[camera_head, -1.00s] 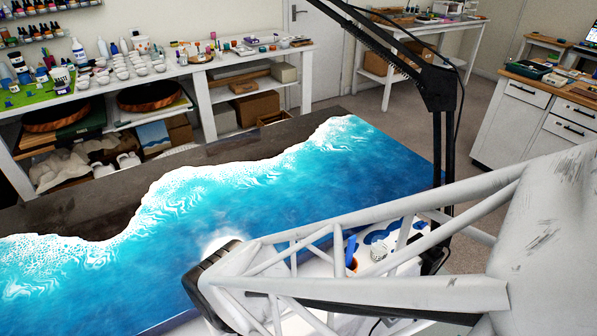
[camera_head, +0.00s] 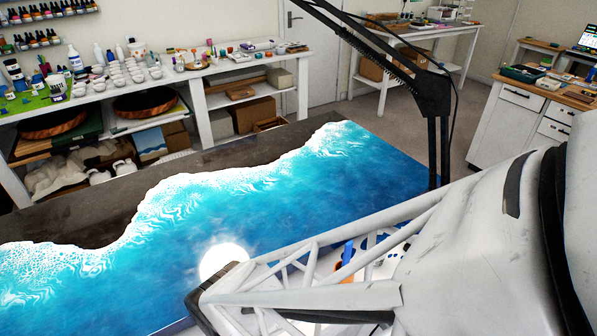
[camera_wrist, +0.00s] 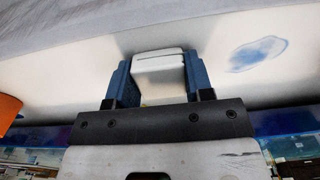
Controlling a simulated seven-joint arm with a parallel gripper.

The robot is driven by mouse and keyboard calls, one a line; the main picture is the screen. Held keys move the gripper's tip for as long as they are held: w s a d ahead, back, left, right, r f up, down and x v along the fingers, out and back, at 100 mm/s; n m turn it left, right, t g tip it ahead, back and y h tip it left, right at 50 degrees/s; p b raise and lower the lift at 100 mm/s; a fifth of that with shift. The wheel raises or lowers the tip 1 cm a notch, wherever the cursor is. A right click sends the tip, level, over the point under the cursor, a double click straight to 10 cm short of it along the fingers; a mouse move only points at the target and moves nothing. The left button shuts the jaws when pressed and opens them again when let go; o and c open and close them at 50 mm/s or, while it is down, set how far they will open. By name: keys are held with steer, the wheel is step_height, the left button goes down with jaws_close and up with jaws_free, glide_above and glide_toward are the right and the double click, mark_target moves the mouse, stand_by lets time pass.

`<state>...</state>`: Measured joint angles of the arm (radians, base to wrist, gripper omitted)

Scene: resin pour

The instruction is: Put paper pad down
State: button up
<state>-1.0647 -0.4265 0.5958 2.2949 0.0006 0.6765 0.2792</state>
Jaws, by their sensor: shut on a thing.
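The paper pad (camera_wrist: 160,72) shows in the wrist view as a small white block with a thin dark line near its far edge. My gripper (camera_wrist: 156,62) is shut on it, with one blue finger on each side. A white surface with a blue smear (camera_wrist: 256,54) lies beyond the pad. I cannot tell whether the pad touches this surface. In the head view my own arm hides the gripper and the pad.
A large blue and white wave-patterned resin table (camera_head: 290,190) fills the middle of the head view. A black stand (camera_head: 432,100) rises at its right end. An orange thing (camera_wrist: 8,110) is at the left edge of the wrist view. Cluttered shelves (camera_head: 200,75) line the back.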

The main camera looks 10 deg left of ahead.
steer(key=shift+d+f, duration=0.1)
steer(key=shift+f, duration=0.3)
steer(key=o, duration=0.9)
steer(key=shift+s+f, duration=0.1)
steer(key=shift+f, duration=0.05)
steer(key=shift+o, duration=0.7)
steer(key=shift+r, duration=0.55)
step_height(320, 180, up, 12)
steer(key=shift+r, duration=0.15)
steer(key=shift+w, duration=0.2)
steer(key=w+d+r+m+t, duration=0.1)
steer(key=w+d+r+m, duration=0.15)
steer(key=w+d, duration=0.4)
steer(key=w+d+r+m, duration=0.2)
steer(key=w+d+r, duration=0.15)
steer(key=d, duration=0.55)
steer(key=d+r+m+t, duration=0.1)
steer(key=d+r+m, duration=0.2)
steer(key=d, duration=1.6)
steer(key=shift+m+t, duration=0.3)
steer(key=shift+m, duration=0.55)
